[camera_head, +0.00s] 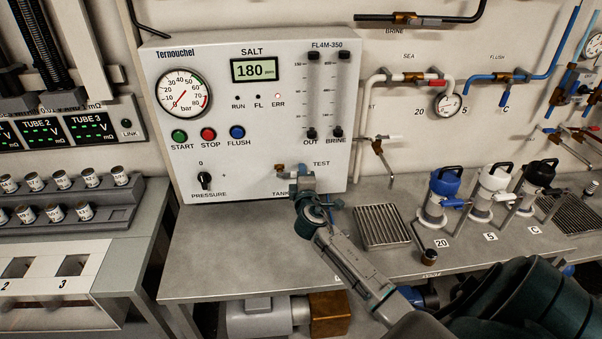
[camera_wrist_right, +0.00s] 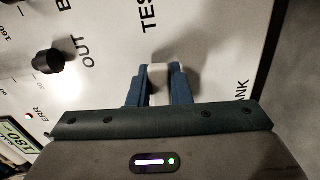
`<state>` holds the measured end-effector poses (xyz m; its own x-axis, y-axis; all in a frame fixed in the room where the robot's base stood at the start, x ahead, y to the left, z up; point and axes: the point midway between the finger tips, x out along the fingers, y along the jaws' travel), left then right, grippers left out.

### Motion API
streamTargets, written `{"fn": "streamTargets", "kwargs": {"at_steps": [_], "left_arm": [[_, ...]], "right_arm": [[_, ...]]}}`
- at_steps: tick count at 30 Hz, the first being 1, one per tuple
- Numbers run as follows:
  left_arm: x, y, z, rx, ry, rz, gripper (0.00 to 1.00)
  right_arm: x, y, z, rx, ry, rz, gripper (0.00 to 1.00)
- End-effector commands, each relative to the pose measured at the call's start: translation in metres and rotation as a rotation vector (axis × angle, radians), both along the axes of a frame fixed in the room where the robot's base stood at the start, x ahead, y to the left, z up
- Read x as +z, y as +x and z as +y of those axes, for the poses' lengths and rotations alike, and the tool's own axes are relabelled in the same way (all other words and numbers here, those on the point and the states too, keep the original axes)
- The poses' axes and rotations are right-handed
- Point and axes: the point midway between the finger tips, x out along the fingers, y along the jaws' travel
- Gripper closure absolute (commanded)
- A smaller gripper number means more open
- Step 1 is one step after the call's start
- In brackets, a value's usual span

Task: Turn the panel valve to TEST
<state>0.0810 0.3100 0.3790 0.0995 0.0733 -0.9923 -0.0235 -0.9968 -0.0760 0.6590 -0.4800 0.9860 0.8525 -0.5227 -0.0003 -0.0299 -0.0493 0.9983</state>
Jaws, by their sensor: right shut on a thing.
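The panel valve (camera_head: 280,168) sits low on the right of the white control panel, between the labels TEST and TANK. A small brass part of it shows left of my gripper. My right gripper (camera_head: 303,180) reaches up to it from the lower right and hides most of the valve. In the right wrist view the two blue fingers (camera_wrist_right: 158,85) are shut on the pale valve handle (camera_wrist_right: 157,72). TEST reads above the fingers and part of TANK to their right. Which way the handle points is hard to tell. My left gripper is not in view.
The control panel (camera_head: 230,145) carries a gauge, a display reading 180, buttons and a pressure knob (camera_head: 204,180). The grey bench (camera_head: 230,260) below it is clear at the left. A grate (camera_head: 382,225) and several capped bottles stand to the right.

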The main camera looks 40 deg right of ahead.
Motion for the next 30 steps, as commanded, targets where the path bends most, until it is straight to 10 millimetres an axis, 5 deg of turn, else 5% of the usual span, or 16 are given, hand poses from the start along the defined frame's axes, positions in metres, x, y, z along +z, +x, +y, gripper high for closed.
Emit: {"fn": "streamTargets", "kwargs": {"at_steps": [25, 26, 28, 30], "left_arm": [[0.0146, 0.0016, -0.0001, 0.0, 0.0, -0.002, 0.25], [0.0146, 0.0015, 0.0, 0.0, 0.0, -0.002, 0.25], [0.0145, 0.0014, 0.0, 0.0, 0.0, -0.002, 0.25], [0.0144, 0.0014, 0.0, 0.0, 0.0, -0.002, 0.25]], "right_arm": [[0.0132, 0.001, -0.0002, 0.0, -0.126, 0.068, 1.0], [0.0134, 0.001, -0.0002, 0.0, -0.125, 0.067, 0.77], [0.0133, 0.001, -0.0002, 0.0, -0.125, 0.067, 0.63], [0.0124, 0.0009, -0.0001, 0.0, -0.123, 0.069, 0.6]]}}
